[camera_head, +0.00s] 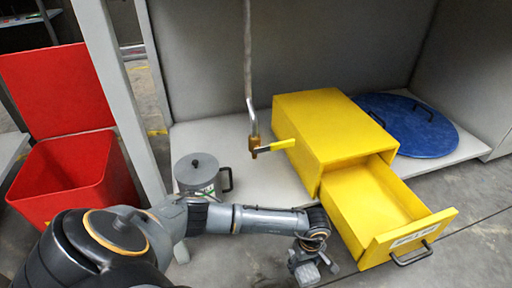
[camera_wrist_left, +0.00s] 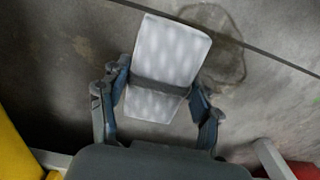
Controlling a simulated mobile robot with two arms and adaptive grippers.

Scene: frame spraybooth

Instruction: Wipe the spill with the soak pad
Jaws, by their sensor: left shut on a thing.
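The soak pad (camera_wrist_left: 170,50) is a whitish, quilted rectangle with a grey band across it, seen in the left wrist view. My left gripper (camera_wrist_left: 160,82) is shut on it, with one finger at each side. The spill (camera_wrist_left: 228,62) is a dark, wet-looking patch on the concrete floor, partly hidden behind the pad. I cannot tell whether the pad touches the floor. In the head view my left gripper (camera_head: 312,268) hangs low over the floor, left of the open drawer; the pad is not clear there. My right gripper is not in view.
A yellow cabinet (camera_head: 318,125) stands on the booth ledge, its drawer (camera_head: 375,203) pulled open beside my left gripper. A grey lidded pot (camera_head: 198,175), an open red bin (camera_head: 70,185), a hanging pipe with a yellow-handled valve (camera_head: 270,146) and a blue disc (camera_head: 415,130) are around.

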